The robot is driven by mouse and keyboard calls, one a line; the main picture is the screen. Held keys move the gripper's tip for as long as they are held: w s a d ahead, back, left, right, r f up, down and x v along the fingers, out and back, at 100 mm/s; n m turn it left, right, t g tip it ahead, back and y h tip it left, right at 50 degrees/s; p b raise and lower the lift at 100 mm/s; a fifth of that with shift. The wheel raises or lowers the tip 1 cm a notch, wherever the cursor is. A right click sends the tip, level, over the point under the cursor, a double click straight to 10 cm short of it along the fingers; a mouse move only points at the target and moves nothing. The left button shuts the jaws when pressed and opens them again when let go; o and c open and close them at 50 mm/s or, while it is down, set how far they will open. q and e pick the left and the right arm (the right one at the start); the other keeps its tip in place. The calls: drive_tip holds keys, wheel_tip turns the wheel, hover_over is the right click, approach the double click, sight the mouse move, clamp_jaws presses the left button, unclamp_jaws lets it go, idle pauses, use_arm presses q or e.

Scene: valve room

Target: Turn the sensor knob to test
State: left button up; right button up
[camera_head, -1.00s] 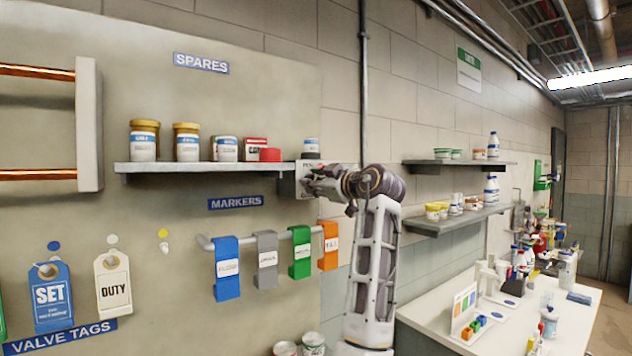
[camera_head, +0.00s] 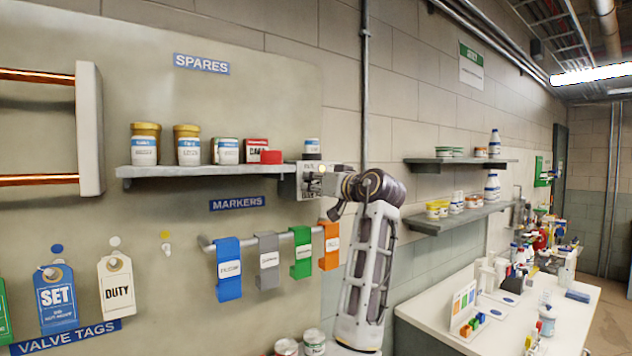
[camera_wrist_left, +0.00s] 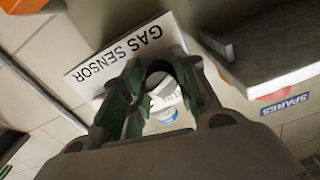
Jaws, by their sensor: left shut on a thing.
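The gas sensor (camera_head: 303,168) is a pale box on the wall at the right end of the spares shelf. Its white plate (camera_wrist_left: 100,62) reads GAS SENSOR in the left wrist view. My left gripper (camera_head: 321,183) is up against the front of the box. In the left wrist view the green-padded fingers of that gripper (camera_wrist_left: 155,88) are shut on a dark round knob (camera_wrist_left: 158,69). The fingers cover most of the knob, and I cannot read its setting. My right gripper is not in view.
The spares shelf (camera_head: 205,171) with several jars and a red box (camera_head: 257,146) is just left of the sensor. Coloured markers hang on a rail (camera_head: 205,242) below. A white bench (camera_head: 420,316) and two shelves stand to the right.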

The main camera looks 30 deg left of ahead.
use_arm(q)
drive_tip(key=shift+r+m+p, duration=0.2)
drive_tip(key=shift+m+p, duration=0.5)
drive_tip(key=shift+m, duration=1.6)
drive_tip(key=o, duration=1)
drive_tip(key=shift+f, duration=0.15)
drive_tip(key=shift+d, duration=0.1)
drive_tip(key=v, duration=1.2)
